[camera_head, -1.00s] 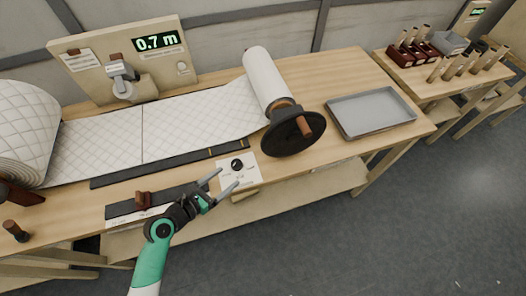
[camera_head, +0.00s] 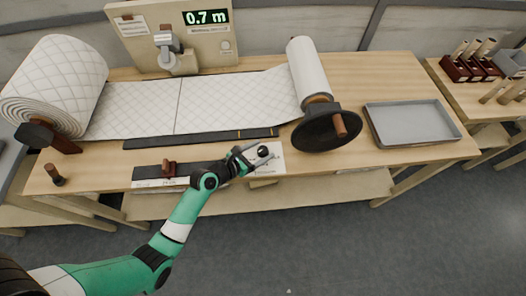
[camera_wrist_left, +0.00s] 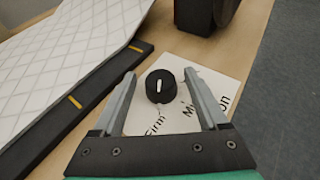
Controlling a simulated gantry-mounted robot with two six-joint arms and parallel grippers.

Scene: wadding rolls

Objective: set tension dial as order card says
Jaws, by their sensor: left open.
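The tension dial is a black round knob (camera_head: 263,151) with a white pointer mark, on a white label plate (camera_head: 274,166) at the bench's front. In the left wrist view the knob (camera_wrist_left: 161,87) lies between the two fingers, with a visible gap on each side. Its mark points roughly up the picture, away from my palm. The words "Firm" and a partly covered one starting with "M" show on the plate. My left gripper (camera_head: 261,152) is open around the dial, apparently not touching it. A paper card (camera_head: 131,28) is pinned to the backboard; its writing is too small to read.
Quilted wadding (camera_head: 135,106) runs from a big roll (camera_head: 58,85) to a winding roll (camera_head: 306,66) with a black handwheel (camera_head: 326,129) just right of the dial. A grey tray (camera_head: 412,125) stands further right. The display (camera_head: 206,18) reads 0.7 m.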

